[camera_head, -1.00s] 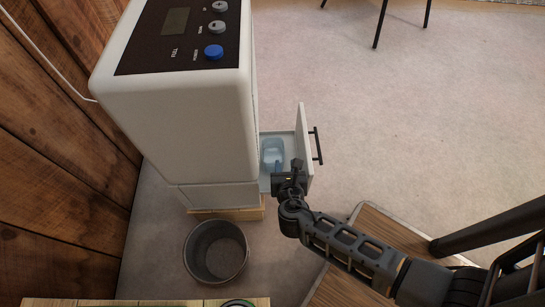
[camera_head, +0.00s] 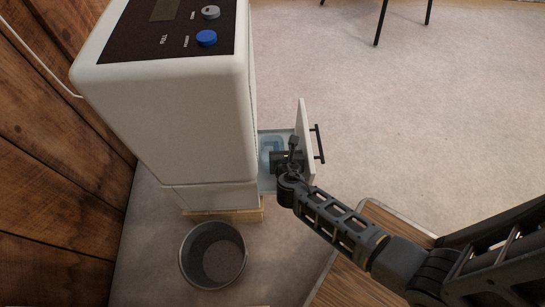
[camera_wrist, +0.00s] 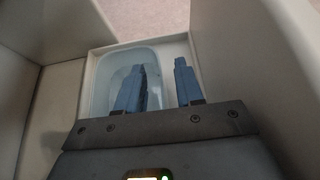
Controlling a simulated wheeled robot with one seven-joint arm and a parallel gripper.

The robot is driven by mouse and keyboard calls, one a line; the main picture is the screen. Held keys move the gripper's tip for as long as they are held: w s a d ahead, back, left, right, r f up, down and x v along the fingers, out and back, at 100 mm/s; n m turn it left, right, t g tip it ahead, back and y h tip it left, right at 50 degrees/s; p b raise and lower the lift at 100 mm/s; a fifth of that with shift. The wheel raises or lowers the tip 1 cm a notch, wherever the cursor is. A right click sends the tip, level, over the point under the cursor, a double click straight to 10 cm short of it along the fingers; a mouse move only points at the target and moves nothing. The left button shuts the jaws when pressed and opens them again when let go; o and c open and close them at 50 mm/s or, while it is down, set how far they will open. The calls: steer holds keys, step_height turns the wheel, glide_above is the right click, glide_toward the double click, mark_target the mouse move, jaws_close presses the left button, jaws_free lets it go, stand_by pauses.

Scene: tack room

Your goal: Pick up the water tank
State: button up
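The water tank (camera_head: 268,146) is a translucent light blue container in the pulled-out drawer (camera_head: 302,125) of the white dehumidifier (camera_head: 170,110). In the wrist view the tank (camera_wrist: 113,69) sits in the white drawer (camera_wrist: 89,77). My gripper (camera_wrist: 160,78) is open, with two blue fingers pointing down into the drawer. The left finger overlaps the tank's right side and the right finger is beyond its right edge. I cannot tell whether either finger touches it. In the head view my gripper (camera_head: 290,152) hides part of the tank.
The drawer front with a black handle (camera_head: 319,144) stands to the right of my gripper. A grey bucket (camera_head: 240,262) is on the floor in front of the machine. A wooden surface (camera_head: 350,285) lies at the lower right. Open carpet lies beyond the drawer.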

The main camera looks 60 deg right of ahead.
jaws_close()
stand_by(0.4)
steer(key=shift+r, duration=0.25)
